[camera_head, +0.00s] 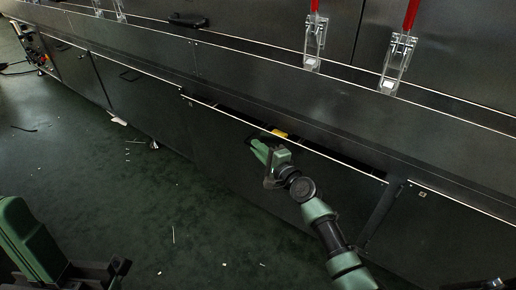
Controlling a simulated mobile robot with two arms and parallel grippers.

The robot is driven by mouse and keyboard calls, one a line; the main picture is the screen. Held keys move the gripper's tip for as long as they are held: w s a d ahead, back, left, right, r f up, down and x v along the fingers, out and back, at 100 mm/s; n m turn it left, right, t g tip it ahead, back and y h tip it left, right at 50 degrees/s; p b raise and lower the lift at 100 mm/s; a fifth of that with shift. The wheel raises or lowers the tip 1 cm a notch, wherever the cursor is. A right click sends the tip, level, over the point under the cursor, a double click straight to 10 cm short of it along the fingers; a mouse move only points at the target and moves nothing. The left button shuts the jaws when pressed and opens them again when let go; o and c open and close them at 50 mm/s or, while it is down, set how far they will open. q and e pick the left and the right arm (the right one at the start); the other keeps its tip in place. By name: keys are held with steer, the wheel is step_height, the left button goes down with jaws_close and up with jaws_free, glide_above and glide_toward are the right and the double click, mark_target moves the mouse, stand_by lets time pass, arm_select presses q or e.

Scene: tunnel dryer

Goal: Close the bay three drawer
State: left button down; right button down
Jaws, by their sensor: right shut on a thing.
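The bay three drawer (245,165) is a wide dark front panel low in the machine's side, at the middle of the view. Its top edge stands out from the body, and a dark gap shows behind it, so it is partly open. My right gripper (257,150) is at the upper part of this front, shut on the drawer's handle (248,140). The gripper hides most of the handle. A small yellow thing (279,133) shows in the gap just behind the edge.
Neighbouring dark panels (130,90) lie flush on the left, and another panel (440,235) is on the right. Clear latches with red handles (315,40) stand above. The dark green floor (150,210) is mostly open, with small pale scraps scattered on it.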

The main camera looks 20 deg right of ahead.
mark_target(271, 144)
steer(key=shift+f, duration=0.1)
stand_by(0.8)
steer(key=w+d+b, duration=0.1)
steer(key=d, duration=0.1)
steer(key=w+d+b, duration=0.1)
steer(key=shift+w+d+b, duration=0.35)
steer(key=shift+w, duration=0.05)
steer(key=c, duration=1.5)
jaws_free()
steer(key=shift+c, duration=0.2)
steer(key=p+v, duration=0.2)
steer(key=v, duration=0.5)
steer(key=shift+s+p, duration=0.3)
steer(key=shift+s, duration=0.1)
